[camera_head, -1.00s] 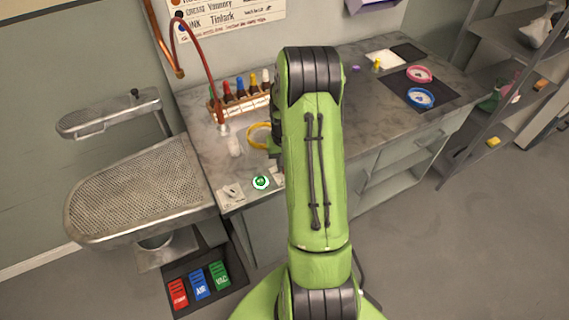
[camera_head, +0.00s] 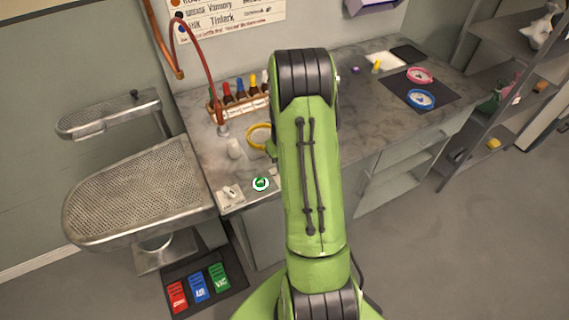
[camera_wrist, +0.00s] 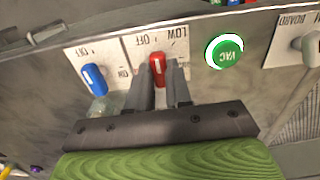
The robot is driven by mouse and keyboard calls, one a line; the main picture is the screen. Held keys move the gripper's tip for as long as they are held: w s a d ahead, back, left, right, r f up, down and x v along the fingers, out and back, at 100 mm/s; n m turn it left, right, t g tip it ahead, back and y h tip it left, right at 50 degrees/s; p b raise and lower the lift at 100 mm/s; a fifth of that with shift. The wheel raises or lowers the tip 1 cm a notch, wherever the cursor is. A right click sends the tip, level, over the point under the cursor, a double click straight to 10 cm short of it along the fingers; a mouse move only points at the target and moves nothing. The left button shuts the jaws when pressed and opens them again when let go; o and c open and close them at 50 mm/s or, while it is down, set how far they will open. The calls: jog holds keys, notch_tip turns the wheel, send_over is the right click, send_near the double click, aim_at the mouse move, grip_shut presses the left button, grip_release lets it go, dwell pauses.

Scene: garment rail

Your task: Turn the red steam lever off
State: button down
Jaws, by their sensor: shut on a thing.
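The red steam lever (camera_wrist: 158,70) sits on a white plate marked OFF and LOW in the wrist view. Its red tip stands between the two fingers of my gripper (camera_wrist: 160,85), which is shut on it. The lever looks roughly upright in that view, tilted slightly. In the head view my green arm hides the lever and my gripper.
A blue lever (camera_wrist: 94,79) stands left of the red one in the wrist view, and a green VAC button (camera_wrist: 224,52) stands right. The head view shows a white switch (camera_head: 229,193), a yellow ring (camera_head: 259,135), a bottle rack (camera_head: 240,104) and red, blue and green pedals (camera_head: 198,288).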

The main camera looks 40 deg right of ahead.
jog(key=c, duration=1)
grip_release()
jog(key=shift+c, duration=0.2)
notch_tip(320, 180, up, 16)
jog(key=p, duration=0.2)
jog(key=shift+f, duration=0.1)
